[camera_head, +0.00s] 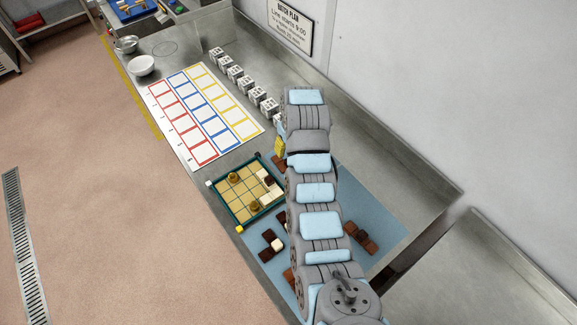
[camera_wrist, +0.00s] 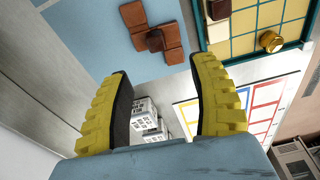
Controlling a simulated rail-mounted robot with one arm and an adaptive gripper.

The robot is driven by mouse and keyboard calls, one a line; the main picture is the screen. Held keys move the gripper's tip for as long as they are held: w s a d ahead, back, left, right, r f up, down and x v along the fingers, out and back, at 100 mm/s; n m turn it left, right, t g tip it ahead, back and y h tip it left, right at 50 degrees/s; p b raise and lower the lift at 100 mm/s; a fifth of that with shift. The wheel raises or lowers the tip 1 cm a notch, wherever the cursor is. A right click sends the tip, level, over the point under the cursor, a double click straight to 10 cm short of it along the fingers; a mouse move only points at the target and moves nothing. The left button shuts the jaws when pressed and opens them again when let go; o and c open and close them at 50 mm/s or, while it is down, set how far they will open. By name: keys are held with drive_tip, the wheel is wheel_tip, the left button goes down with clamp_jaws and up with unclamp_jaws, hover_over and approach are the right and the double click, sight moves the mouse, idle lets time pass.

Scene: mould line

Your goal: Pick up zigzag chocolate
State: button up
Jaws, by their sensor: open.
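My gripper (camera_wrist: 162,75) is open in the wrist view, with two yellow ribbed fingers apart and nothing between them. In the head view only a bit of yellow finger (camera_head: 280,146) shows beside my arm. A brown chocolate piece of several squares (camera_wrist: 168,32), one darker, lies on the blue mat beyond the fingertips, not touching them. It seems to be the partly hidden brown piece by the tray (camera_head: 278,160). Another brown piece (camera_head: 362,237) lies right of my arm, and a brown piece with a white square (camera_head: 270,246) lies left. I cannot tell for certain which is the zigzag.
A green-rimmed tray (camera_head: 238,221) with a tan grid holds gold knobs and some chocolate squares. Several white dice-like blocks (camera_head: 235,73) stand in a row by the wall. The blue mat (camera_head: 385,222) has bare room at right.

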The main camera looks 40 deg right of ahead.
drive_tip(key=shift+w+f+p, duration=0.2)
drive_tip(key=shift+w+f, duration=0.05)
drive_tip(key=shift+f, duration=1.2)
drive_tip(key=shift+w+f+p, duration=0.15)
drive_tip(key=shift+w+f, duration=0.05)
drive_tip(key=shift+f, duration=1.25)
drive_tip(key=shift+d, duration=0.1)
drive_tip(key=shift+f, duration=0.15)
drive_tip(key=shift+w+d+f+p, duration=0.1)
drive_tip(key=shift+d+f+p, duration=0.05)
drive_tip(key=shift+f, duration=0.5)
drive_tip(key=shift+w+d+f+p, duration=0.1)
drive_tip(key=shift+d+f+p, duration=0.05)
drive_tip(key=shift+f, duration=0.5)
drive_tip(key=shift+w+f, duration=0.15)
drive_tip(key=shift+f, duration=0.95)
drive_tip(key=shift+c, duration=0.3)
clamp_jaws()
